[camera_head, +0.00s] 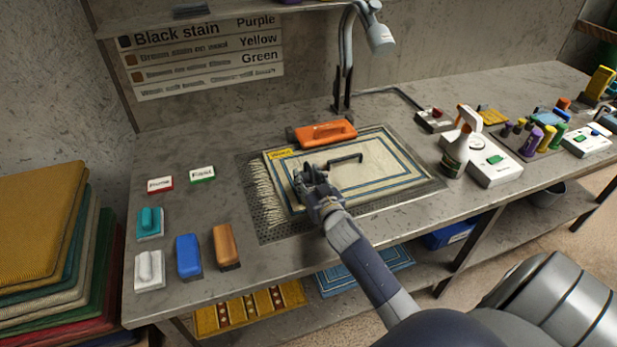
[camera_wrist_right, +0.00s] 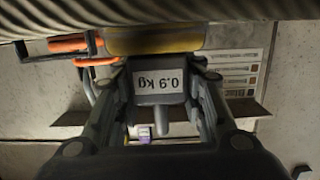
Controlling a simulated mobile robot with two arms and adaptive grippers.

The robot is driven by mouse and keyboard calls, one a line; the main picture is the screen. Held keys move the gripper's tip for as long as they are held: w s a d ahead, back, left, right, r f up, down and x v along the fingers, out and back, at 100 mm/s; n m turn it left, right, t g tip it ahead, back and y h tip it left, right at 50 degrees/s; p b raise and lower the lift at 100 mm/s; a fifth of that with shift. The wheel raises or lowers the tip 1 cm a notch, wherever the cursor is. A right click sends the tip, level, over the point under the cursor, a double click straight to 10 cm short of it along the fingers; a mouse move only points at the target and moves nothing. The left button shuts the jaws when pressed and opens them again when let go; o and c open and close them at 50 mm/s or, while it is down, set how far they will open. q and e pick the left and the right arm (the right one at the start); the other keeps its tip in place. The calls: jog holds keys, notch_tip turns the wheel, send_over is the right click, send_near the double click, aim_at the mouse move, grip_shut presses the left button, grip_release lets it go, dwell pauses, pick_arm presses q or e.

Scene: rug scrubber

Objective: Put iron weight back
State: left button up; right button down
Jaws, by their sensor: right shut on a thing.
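The iron weight (camera_wrist_right: 160,82) is a dark grey block with a white label reading "0.9 kg", upside down in the wrist view. My right gripper (camera_wrist_right: 160,115) is shut on it, with a finger at each side. In the head view my right gripper (camera_head: 312,182) is over the left part of the cream and blue rug (camera_head: 390,176); the weight is mostly hidden there by the fingers. I cannot tell whether the weight touches the rug. My left gripper is in neither view.
An orange handled block (camera_head: 325,133) is at the rug's back edge. Several brushes and blocks, including a blue one (camera_head: 188,256), stand at left. A spray bottle (camera_head: 458,145) stands right. The tabletop left of the rug has free room.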

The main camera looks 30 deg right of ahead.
jog(key=shift+r, duration=0.15)
jog(key=c, duration=1.4)
grip_release()
jog(key=shift+f, duration=0.3)
jog(key=o, duration=0.4)
jog(key=shift+s+r, duration=0.1)
jog(key=shift+c, duration=0.2)
